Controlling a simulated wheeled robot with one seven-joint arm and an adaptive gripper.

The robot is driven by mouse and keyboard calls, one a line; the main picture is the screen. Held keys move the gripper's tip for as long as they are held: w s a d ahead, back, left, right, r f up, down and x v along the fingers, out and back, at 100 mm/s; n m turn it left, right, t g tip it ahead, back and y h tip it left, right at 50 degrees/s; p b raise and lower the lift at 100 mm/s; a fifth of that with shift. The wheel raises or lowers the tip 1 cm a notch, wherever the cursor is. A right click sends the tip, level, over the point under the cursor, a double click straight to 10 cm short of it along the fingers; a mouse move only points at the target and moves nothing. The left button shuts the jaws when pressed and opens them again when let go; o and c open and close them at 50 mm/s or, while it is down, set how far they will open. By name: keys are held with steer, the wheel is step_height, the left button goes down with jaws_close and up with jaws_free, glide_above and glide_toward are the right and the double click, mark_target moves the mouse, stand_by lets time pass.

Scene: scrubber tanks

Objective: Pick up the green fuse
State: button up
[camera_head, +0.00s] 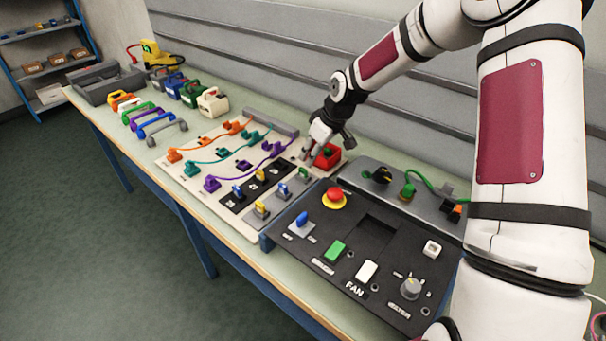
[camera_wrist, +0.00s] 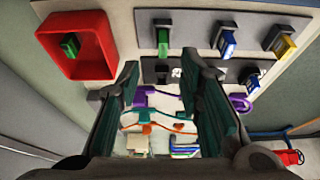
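Two green fuse-like pieces show in the wrist view. One green fuse (camera_wrist: 163,42) stands in a grey holder on the pale board, just beyond and between my fingertips. The other green piece (camera_wrist: 70,45) lies in a red open tray (camera_wrist: 103,38) to the left; the tray also shows in the head view (camera_head: 331,162). My gripper (camera_wrist: 160,66) is open, its two dark fingers wide apart with nothing held. In the head view my gripper (camera_head: 312,152) is low over the board, beside the red tray. The fingers' exact height above the board is unclear.
Blue (camera_wrist: 228,42) and yellow (camera_wrist: 285,45) fuses stand in holders right of the green one. A black strip (camera_wrist: 155,70) lies nearer. A black control panel (camera_head: 375,235) with a red button is beside the board. Coloured handles (camera_head: 160,125) lie farther left.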

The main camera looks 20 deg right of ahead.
mark_target(303, 169)
steer(key=x, duration=0.7)
steer(key=shift+a+f+p, duration=0.2)
steer(key=shift+p, duration=0.15)
jaws_close()
